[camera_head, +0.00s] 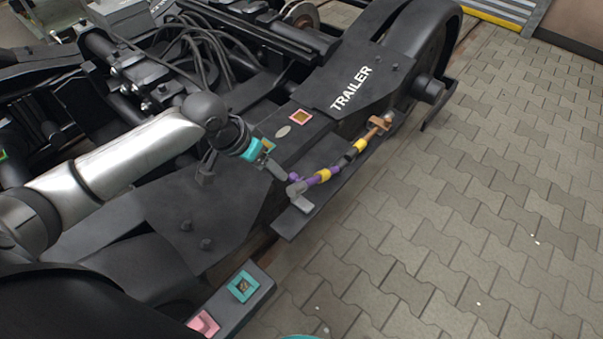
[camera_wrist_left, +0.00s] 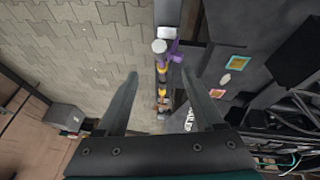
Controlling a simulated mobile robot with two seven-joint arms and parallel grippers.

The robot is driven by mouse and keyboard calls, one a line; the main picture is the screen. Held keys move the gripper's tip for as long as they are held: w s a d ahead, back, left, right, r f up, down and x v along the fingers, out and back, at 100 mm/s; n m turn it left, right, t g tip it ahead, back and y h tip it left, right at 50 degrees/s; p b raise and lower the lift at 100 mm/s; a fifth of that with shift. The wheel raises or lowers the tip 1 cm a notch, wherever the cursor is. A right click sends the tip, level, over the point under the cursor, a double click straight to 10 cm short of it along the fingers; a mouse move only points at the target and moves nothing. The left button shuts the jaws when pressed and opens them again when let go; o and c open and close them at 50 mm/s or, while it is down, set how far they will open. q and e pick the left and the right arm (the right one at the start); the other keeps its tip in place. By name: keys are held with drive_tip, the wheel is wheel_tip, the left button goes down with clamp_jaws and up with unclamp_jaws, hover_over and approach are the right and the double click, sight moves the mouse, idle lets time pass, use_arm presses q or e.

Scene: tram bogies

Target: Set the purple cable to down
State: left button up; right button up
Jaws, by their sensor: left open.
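The purple cable (camera_head: 313,179) lies along the side of the black bogie frame. It has purple pieces, yellow and dark bands and a grey end piece (camera_head: 296,189). At its far end is a tan bracket (camera_head: 380,123). In the left wrist view the purple part (camera_wrist_left: 174,54) and the grey end are just beyond the fingertips. My left gripper (camera_head: 282,174) is beside the grey end in the head view. In the wrist view its two fingers (camera_wrist_left: 160,73) are apart, with the banded part seen between them. Contact cannot be told. My right gripper is not visible.
The bogie side plate reading TRAILER (camera_head: 352,88) and a wheel (camera_head: 425,45) stand behind the cable. A dark block with a teal square (camera_head: 243,287) and a pink square (camera_head: 204,323) is at the lower left. Paved floor (camera_head: 480,200) on the right is open.

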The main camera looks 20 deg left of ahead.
sight(290, 188)
use_arm(q)
drive_tip(key=b+x, duration=0.3)
drive_tip(key=x, duration=0.4)
drive_tip(key=shift+d+f+b, duration=0.15)
drive_tip(key=shift+f+b, duration=0.25)
drive_tip(key=shift+b+x, duration=0.5)
drive_tip(key=shift+x, duration=0.55)
drive_tip(key=shift+b+x, duration=0.55)
drive_tip(key=shift+x, duration=0.4)
drive_tip(key=shift+b+x, duration=0.5)
drive_tip(key=shift+x, duration=0.45)
drive_tip(key=shift+w+d+f+b, duration=0.15)
drive_tip(key=shift+w+f+b, duration=0.15)
drive_tip(key=shift+f, duration=0.3)
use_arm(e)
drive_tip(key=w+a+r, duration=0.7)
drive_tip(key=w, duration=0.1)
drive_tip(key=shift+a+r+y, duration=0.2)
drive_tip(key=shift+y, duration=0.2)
